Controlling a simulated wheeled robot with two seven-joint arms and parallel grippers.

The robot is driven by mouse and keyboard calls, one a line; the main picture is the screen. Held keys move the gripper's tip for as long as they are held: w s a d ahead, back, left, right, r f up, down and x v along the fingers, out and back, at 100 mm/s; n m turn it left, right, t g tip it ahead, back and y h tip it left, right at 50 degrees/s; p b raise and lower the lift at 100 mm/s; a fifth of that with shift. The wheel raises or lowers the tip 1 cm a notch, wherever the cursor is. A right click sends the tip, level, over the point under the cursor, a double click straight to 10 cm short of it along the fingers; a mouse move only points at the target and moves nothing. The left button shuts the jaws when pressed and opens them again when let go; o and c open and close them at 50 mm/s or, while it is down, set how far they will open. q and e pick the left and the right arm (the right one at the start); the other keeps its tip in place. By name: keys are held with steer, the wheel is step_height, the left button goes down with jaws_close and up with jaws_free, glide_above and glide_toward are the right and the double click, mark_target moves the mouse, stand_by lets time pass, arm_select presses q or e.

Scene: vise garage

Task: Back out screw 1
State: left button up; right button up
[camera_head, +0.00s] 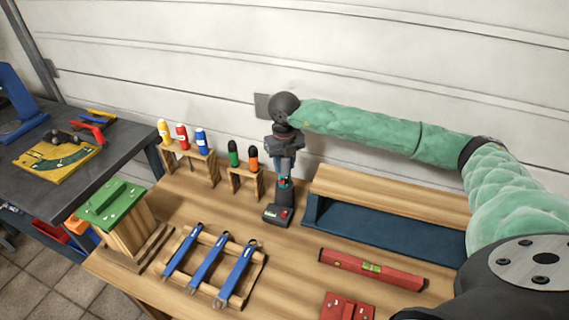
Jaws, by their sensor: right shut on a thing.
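My right gripper (285,166) points down at the back middle of the wooden workbench. It is shut on the upper part of a dark cordless driver (278,214) with teal and red details. The driver is upright, its wide base low over or on the bench; I cannot tell if it touches. A wooden box (128,233) with a green top plate (112,205) stands at the bench's left end. Small light dots on the plate may be screw heads, but they are too small to tell apart, so I cannot single out screw 1. My left gripper is not in view.
Wooden racks hold coloured bottles (182,137) and two capped bottles (234,154). Blue-handled tools lie on a wooden rack (262,262) in front. A red level (372,268), a red block (347,306) and a blue-lined shelf (390,229) are right. A dark table (110,166) stands left.

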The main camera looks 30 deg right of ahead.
step_height(320, 180, up, 15)
steer(key=p, duration=0.3)
stand_by(2.2)
